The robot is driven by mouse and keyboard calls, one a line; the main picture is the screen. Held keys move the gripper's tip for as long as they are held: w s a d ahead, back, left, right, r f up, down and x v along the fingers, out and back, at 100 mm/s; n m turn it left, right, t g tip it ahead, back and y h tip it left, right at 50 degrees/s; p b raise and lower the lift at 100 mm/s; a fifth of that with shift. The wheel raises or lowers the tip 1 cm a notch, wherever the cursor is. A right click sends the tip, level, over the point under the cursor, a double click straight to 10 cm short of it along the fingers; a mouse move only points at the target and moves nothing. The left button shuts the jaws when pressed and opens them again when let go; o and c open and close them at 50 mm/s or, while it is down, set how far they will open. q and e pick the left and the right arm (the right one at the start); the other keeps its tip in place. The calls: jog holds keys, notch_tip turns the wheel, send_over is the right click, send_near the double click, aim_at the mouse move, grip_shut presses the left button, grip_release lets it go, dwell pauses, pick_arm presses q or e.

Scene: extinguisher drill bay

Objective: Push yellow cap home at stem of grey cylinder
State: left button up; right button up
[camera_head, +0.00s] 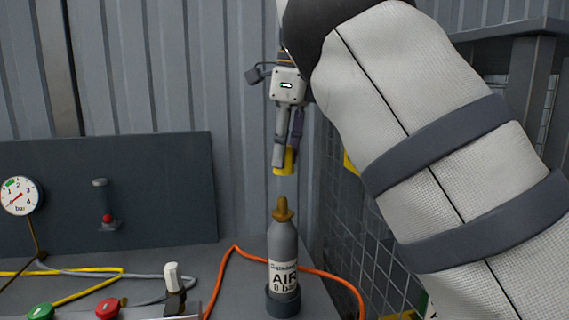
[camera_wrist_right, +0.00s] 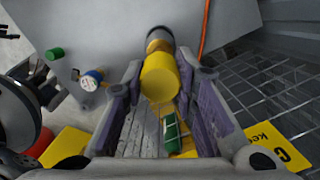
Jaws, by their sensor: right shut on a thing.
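The grey cylinder (camera_head: 284,245) stands upright in a dark ring holder at the bench's right end, labelled AIR 8 bar, with a brass stem (camera_head: 284,209) on top. My right gripper (camera_head: 286,165) points down above it, shut on the yellow cap (camera_head: 290,160). A clear gap shows between cap and stem in the head view. In the right wrist view the yellow cap (camera_wrist_right: 160,77) sits between the fingers, with the brass stem (camera_wrist_right: 158,46) and part of the grey cylinder (camera_wrist_right: 155,33) beyond it. My left gripper is not in view.
An orange hose (camera_head: 236,262) runs behind the cylinder. A pressure gauge (camera_head: 20,196), a green button (camera_head: 40,311), a red button (camera_head: 107,308) and a white-topped lever (camera_head: 171,274) stand to the left. A mesh fence (camera_head: 350,215) stands close on the right.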

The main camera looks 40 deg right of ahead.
aim_at(282, 197)
jog(key=shift+w+r, duration=0.1)
notch_tip(282, 197, down, 2)
jog(key=shift+a, duration=0.15)
jog(key=shift+f, duration=0.85)
jog(key=shift+f, duration=0.4)
dwell(0.5)
jog(key=shift+f, duration=1.15)
jog(key=shift+f, duration=0.7)
dwell(0.4)
jog(key=o, duration=0.9)
